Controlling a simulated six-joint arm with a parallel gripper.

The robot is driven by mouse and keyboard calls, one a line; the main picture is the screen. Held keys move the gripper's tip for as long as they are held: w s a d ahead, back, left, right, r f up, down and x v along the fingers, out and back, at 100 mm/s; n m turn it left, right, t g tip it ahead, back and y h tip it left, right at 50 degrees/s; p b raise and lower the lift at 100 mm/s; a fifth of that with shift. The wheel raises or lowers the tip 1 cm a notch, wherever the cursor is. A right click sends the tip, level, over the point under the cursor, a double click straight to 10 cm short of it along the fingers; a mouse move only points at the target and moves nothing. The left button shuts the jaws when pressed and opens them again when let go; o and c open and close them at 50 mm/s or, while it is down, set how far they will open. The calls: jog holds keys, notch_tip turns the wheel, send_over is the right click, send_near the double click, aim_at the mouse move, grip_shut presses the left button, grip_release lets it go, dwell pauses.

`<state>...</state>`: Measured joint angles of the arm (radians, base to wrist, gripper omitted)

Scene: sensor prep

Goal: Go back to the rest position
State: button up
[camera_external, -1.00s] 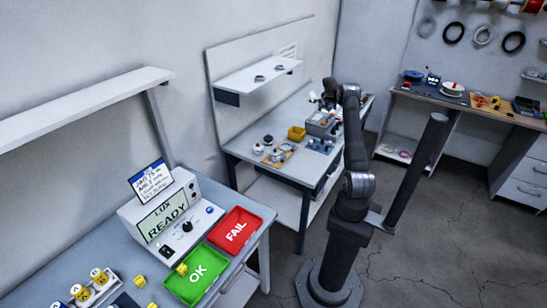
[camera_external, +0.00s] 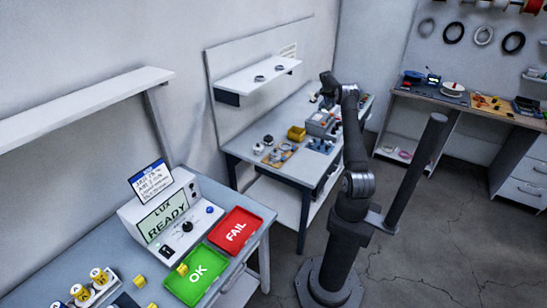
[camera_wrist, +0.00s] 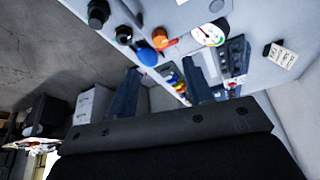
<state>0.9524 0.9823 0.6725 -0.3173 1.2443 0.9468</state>
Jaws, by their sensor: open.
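My gripper (camera_wrist: 163,85) shows in the wrist view with its two dark fingers apart and nothing between them. Beyond the fingers is a light bench surface seen at a steep tilt, with black, blue and orange knobs or caps and a round gauge (camera_wrist: 209,35). In the external view my arm stands upright on its floor base, its upper end bent toward the back workbench (camera_external: 240,152). The fingers are not clear in that view, as the arm and bench items crowd them.
A front-left bench holds the LUX tester (camera_external: 168,215), the green OK tray (camera_external: 183,292) and the red FAIL tray (camera_external: 255,222). A yellow bin (camera_external: 296,133) stands on the back workbench. A dark post (camera_external: 417,170) rises beside my arm. Open floor lies at the right.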

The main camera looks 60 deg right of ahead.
notch_tip(320, 180, up, 7)
jog(key=w+a+m, duration=0.1)
jog(key=w+a, duration=0.1)
jog(key=x, duration=0.8)
jog(key=shift+s+a, duration=0.2)
jog(key=shift+s, duration=0.2)
jog(key=shift+f, duration=0.1)
dwell(2.8)
